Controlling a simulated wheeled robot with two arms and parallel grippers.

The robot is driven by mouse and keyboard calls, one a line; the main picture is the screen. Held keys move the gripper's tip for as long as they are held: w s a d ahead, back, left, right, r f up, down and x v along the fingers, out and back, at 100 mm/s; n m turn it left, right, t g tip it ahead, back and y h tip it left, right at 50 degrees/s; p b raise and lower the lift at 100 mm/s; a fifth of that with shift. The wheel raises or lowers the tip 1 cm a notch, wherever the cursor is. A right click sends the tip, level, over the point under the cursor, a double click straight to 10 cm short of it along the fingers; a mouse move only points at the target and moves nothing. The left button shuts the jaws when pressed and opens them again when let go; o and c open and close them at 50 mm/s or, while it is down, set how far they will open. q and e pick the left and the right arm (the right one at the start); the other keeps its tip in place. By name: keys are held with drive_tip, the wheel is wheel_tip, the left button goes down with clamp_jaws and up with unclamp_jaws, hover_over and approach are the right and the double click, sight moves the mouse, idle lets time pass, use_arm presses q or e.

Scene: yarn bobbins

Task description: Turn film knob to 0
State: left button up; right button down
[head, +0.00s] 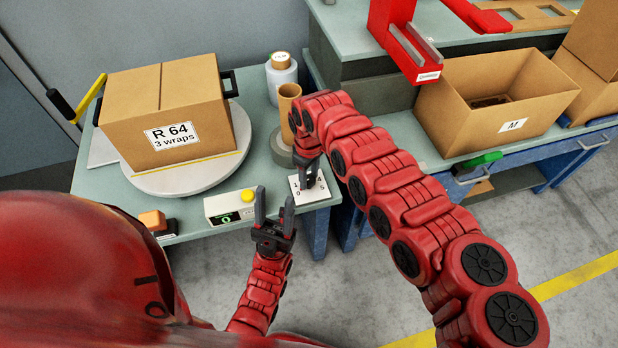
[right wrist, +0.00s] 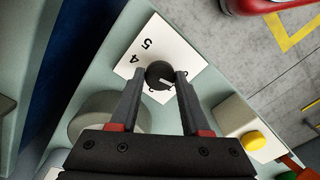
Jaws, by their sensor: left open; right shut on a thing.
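The film knob is a round black knob (right wrist: 160,75) with a white pointer mark, on a white dial plate (head: 301,192). In the right wrist view the mark points to the lower right. A 4 and a 5 show on the plate (right wrist: 140,67) there; the number at the mark is hidden. My right gripper (right wrist: 160,77) has a finger on each side of the knob and is shut on it. In the head view my right gripper (head: 308,182) comes down over the plate and hides most of the knob. My left gripper (head: 273,208) is open and empty, left of the plate.
A box marked R 64, 3 wraps (head: 165,110) stands on a round turntable (head: 213,171). A box with a green display and yellow button (head: 248,196) sits by the table's front edge. A cardboard tube (head: 289,97) stands behind the plate. An open box marked M (head: 515,126) is right.

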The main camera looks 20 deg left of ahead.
sight(309, 179)
drive_tip(key=shift+n+b, duration=0.45)
drive_tip(key=shift+n, duration=0.55)
drive_tip(key=shift+r, duration=0.1)
drive_tip(key=shift+c, duration=1.9)
unclamp_jaws()
wheel_tip(309, 179, up, 17)
drive_tip(key=shift+r, duration=0.15)
